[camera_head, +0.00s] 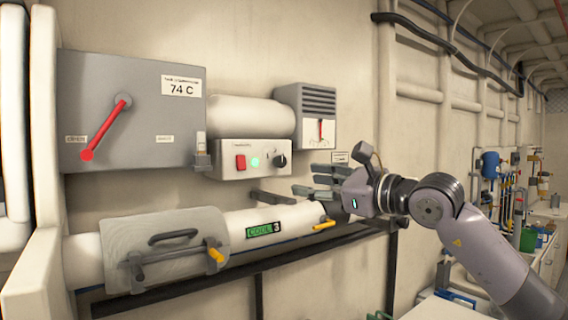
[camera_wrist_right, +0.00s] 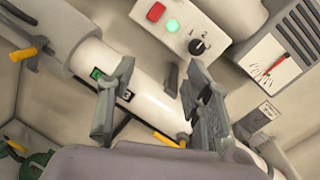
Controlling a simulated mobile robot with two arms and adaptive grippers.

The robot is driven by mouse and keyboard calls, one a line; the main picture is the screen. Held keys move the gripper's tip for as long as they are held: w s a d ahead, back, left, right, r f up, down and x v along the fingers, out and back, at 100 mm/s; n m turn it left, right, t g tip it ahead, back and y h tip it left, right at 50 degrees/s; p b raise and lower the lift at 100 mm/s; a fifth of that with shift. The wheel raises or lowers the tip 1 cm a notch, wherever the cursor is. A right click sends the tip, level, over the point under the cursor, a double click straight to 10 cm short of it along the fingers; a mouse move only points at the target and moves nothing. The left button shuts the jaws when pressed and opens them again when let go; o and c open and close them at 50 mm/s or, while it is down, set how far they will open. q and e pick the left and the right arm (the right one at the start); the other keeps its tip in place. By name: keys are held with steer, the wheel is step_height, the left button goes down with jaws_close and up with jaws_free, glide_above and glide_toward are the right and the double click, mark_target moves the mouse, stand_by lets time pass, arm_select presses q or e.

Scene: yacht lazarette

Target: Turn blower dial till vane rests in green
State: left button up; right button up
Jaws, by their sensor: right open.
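The black blower dial (camera_head: 280,160) is on the right of a white control box (camera_head: 240,172), beside a lit green lamp and a red switch. In the right wrist view the dial (camera_wrist_right: 198,46) has small marks 1 and 2 beside it. The vane (camera_head: 320,131) is a thin red pointer in the white window under a grey louvred vent; it also shows in the right wrist view (camera_wrist_right: 277,66). My left gripper is not in view.
A white pipe (camera_head: 285,218) with a green COOL label and yellow levers runs below the box. A grey panel (camera_head: 135,115) with a red lever and a 74 C sign is on the left.

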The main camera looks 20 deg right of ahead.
steer(key=d+r+h, duration=0.2)
steer(key=d+r, duration=0.1)
steer(key=d, duration=0.1)
steer(key=t+p, duration=0.1)
steer(key=p, duration=0.9)
glide_toward(282, 162)
steer(key=shift+m+h, duration=0.3)
steer(key=x, duration=0.8)
steer(key=shift+w+a+r, duration=0.2)
steer(key=shift+w+a, duration=0.05)
steer(key=shift+w, duration=0.1)
steer(key=shift+w+a+f, duration=0.1)
steer(key=shift+w, duration=0.2)
steer(key=shift+c, duration=0.2)
jaws_close()
